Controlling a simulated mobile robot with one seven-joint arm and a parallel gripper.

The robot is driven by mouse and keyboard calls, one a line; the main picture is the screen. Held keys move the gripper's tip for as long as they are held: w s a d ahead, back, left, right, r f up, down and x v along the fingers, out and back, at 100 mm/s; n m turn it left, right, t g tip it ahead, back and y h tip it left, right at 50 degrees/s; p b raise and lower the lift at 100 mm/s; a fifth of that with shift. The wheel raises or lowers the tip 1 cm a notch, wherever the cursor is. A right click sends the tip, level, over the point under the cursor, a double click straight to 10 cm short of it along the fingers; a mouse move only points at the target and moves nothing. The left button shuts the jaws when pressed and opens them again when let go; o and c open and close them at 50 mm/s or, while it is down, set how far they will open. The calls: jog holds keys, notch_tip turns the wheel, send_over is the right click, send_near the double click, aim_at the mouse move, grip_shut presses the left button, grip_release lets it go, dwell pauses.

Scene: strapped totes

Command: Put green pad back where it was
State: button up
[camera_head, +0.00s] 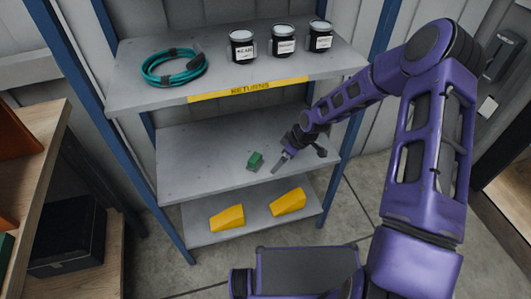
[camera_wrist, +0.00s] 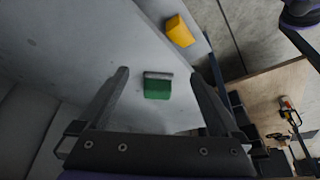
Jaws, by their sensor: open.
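The green pad (camera_head: 255,160) rests on the middle shelf (camera_head: 190,160) of the rack, near its front edge. In the wrist view, the green pad (camera_wrist: 157,89) shows a grey strip along one side and appears between the two fingers. My gripper (camera_head: 277,165) is at the right of the pad in the head view, low over the same shelf. In the wrist view, my gripper (camera_wrist: 160,73) has its fingers spread apart with nothing held. I cannot tell how far the fingertips are from the pad.
The top shelf (camera_head: 130,88) holds a teal coiled cable (camera_head: 174,68) and three lidded jars (camera_head: 284,41), with a yellow label strip (camera_head: 248,90) on its edge. Two yellow wedges (camera_head: 227,218) lie on the bottom shelf. Blue posts (camera_head: 350,130) flank the shelves. The middle shelf is otherwise clear.

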jog(key=shift+s+d, duration=0.45)
jog(key=shift+d, duration=0.4)
jog(key=shift+s+d, duration=0.45)
jog(key=shift+d, duration=0.35)
